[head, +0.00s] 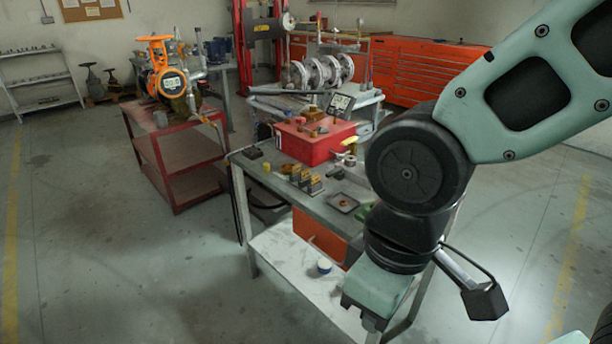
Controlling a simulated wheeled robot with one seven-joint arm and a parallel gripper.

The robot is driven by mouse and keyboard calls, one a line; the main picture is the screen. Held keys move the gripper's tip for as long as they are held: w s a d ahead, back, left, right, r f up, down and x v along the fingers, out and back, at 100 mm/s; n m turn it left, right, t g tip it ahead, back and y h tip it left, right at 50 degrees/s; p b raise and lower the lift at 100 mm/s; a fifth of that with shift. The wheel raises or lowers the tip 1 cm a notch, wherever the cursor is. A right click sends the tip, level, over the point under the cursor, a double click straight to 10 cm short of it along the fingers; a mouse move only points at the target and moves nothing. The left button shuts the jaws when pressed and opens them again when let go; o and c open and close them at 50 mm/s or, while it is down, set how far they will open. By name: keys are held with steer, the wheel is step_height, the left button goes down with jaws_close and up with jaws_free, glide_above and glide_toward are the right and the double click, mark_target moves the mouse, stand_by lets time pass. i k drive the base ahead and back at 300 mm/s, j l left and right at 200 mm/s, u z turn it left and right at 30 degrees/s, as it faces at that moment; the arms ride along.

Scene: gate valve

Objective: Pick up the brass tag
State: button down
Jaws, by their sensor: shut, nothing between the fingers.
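I cannot make out the brass tag for certain. A small brass-coloured piece lies in a shallow dark tray (331,200) on the grey workbench (262,186), and it is too small to identify. Several small dark blocks with yellow faces (305,178) stand left of the tray. My gripper (371,325) points down at the bottom of the view, in front of the bench's near side and apart from the small items. It looks shut and empty, but its fingertips are hard to see. My arm hides the bench's right part.
A red box (313,145) with small items on top stands at the back of the bench. A white-and-blue roll (324,266) lies on the lower shelf. A red cart (178,165) carries an orange valve actuator (171,83) at left. The left floor is clear.

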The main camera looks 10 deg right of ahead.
mark_target(305, 174)
steer(key=l+u, duration=0.15)
steer(key=u, duration=0.2)
steer(key=i+l+u, duration=0.1)
steer(key=u, duration=0.25)
steer(key=l+u, duration=0.2)
steer(key=u, duration=0.15)
steer(key=l+u, duration=0.25)
steer(key=l, duration=0.75)
steer(key=k+l+u, duration=0.1)
steer(key=l+u, duration=0.15)
steer(key=l, duration=0.7)
